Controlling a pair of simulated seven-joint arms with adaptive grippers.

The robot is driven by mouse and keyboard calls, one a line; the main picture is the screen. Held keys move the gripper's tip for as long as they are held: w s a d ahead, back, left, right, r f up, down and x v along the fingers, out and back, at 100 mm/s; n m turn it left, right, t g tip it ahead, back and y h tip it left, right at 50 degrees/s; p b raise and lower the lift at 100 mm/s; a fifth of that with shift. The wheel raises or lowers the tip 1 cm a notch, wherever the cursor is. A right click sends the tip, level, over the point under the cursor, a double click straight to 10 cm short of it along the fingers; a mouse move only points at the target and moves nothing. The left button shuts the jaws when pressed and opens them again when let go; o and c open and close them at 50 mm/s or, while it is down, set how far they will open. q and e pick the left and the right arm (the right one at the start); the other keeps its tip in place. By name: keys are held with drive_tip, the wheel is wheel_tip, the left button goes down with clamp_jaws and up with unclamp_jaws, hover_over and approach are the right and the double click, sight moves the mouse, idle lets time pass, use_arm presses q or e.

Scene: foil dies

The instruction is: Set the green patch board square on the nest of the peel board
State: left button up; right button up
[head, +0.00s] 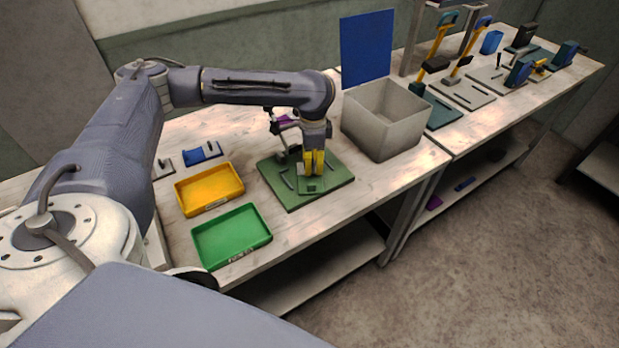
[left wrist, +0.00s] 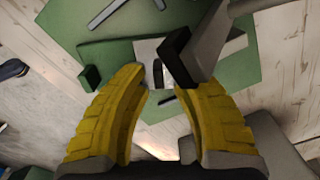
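A large green board (head: 337,182) lies on the bench near its front edge. It carries dark strips, a grey upright fitting and a small block. A smaller green board (head: 305,191), seemingly the patch board, lies on its front part with a green block (head: 312,188) on top. My left gripper (head: 314,173) points straight down over the smaller board. In the left wrist view its yellow fingers (left wrist: 160,80) stand apart. A dark upright piece shows in the gap, and I see no clear contact. A pale square (left wrist: 148,47) lies beyond the fingertips. My right gripper is out of view.
A yellow tray (head: 210,205) and a green tray (head: 262,240) lie to the left. A grey open box (head: 385,137) stands to the right, with a blue panel (head: 366,48) behind it. A grey-and-black fitting (left wrist: 200,45) rises close to the right finger.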

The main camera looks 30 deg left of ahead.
use_arm(q)
clamp_jaws()
drive_tip(key=shift+r, duration=0.1)
idle(0.4)
